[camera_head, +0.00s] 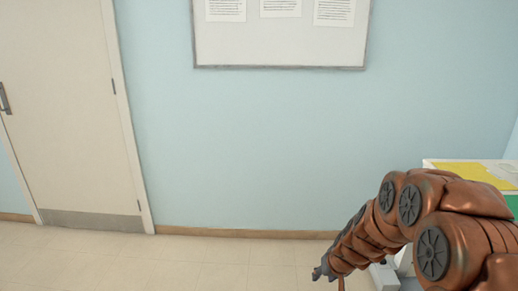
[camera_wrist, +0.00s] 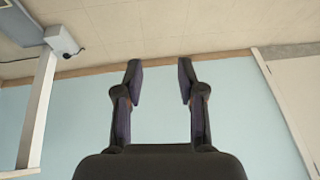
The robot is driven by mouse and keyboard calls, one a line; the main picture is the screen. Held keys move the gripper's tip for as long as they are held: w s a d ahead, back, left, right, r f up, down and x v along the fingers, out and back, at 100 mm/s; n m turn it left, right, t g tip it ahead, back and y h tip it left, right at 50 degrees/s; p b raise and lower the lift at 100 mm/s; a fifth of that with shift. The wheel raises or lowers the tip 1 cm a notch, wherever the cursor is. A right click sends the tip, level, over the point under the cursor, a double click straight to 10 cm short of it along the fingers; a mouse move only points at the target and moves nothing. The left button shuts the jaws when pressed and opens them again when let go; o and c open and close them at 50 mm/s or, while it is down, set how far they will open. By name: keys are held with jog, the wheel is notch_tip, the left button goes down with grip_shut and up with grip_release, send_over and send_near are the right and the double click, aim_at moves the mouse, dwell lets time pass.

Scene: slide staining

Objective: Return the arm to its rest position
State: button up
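My arm (camera_head: 420,220) reaches in from the lower right of the head view, copper-coloured with dark round joint caps. Its far end points down and left, over the tiled floor and away from the wall. My gripper (camera_wrist: 160,80) shows in the wrist view with its two dark fingers apart. Nothing is between the fingers; behind them are only the blue wall and the floor edge. In the head view the fingers are too small and dark to read.
A bench with a yellow sheet (camera_head: 474,174) stands at the right, partly behind my arm. A closed door (camera_head: 60,100) is at the left. A notice board (camera_head: 280,45) hangs on the blue wall (camera_head: 250,140). The tiled floor (camera_head: 200,262) at lower left is clear.

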jog(key=s+a+r+n+g+y+p, duration=0.15)
jog(key=s+a+r+p, duration=0.25)
jog(key=s+r, duration=0.6)
jog(key=s+d+r+g+h+p, duration=0.1)
jog(key=s+r+p, duration=0.4)
jog(key=s+r, duration=0.5)
jog(key=s+d+r+m+g+h+p, duration=0.1)
jog(key=s+r+g+p, duration=0.3)
jog(key=s+r, duration=0.6)
jog(key=s+h+p, duration=0.1)
jog(key=s, duration=0.6)
jog(key=shift+d+p, duration=0.4)
jog(key=shift+d, duration=0.1)
